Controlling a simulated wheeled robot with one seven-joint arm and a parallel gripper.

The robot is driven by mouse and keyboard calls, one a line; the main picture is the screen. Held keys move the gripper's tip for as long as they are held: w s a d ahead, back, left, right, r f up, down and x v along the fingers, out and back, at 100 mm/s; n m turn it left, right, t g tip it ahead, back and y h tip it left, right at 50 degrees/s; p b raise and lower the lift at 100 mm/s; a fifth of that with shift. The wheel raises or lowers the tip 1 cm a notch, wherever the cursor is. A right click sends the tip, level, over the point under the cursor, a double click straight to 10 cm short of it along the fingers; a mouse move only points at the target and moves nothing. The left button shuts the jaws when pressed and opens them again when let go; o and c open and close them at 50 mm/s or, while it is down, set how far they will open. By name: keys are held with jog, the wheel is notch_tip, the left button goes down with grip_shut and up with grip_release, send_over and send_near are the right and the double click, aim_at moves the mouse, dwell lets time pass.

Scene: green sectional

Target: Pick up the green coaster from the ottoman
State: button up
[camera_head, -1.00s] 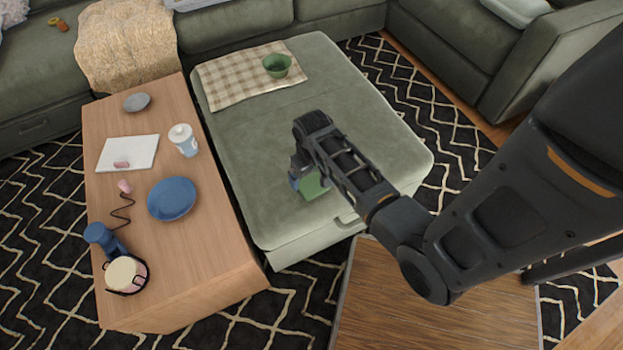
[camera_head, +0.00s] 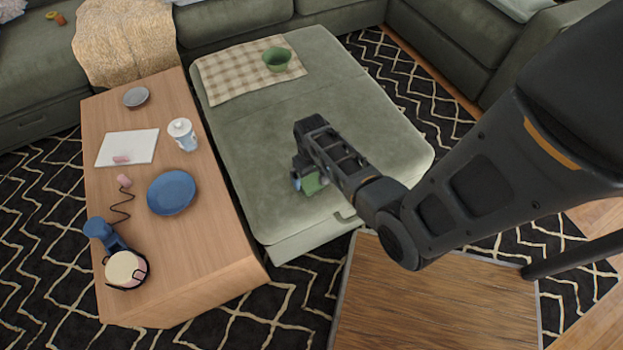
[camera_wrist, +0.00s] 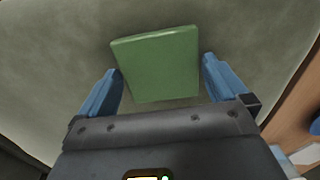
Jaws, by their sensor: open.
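The green coaster (camera_wrist: 158,62) is a flat square on the ottoman (camera_head: 262,150), near its front edge. In the head view the coaster (camera_head: 313,184) shows only in part, because my gripper and wrist cover some of it. My gripper (camera_wrist: 162,75) is open, with its two blue fingers apart. In the wrist view the coaster lies between and a little beyond the fingers, with a small space on each side. In the head view my gripper (camera_head: 305,183) is low over the coaster. I cannot tell whether the fingers touch the ottoman.
A green bowl (camera_head: 277,59) stands on a checked cloth (camera_head: 235,80) at the ottoman's far end. The wooden table (camera_head: 215,235) at left holds a blue plate (camera_head: 172,192), a white cup (camera_head: 182,134) and a blue lamp-like object (camera_head: 105,235). The ottoman's middle is clear.

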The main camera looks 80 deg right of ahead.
jog(key=c, duration=0.8)
jog(key=shift+o, duration=0.2)
jog(key=shift+r, duration=0.2)
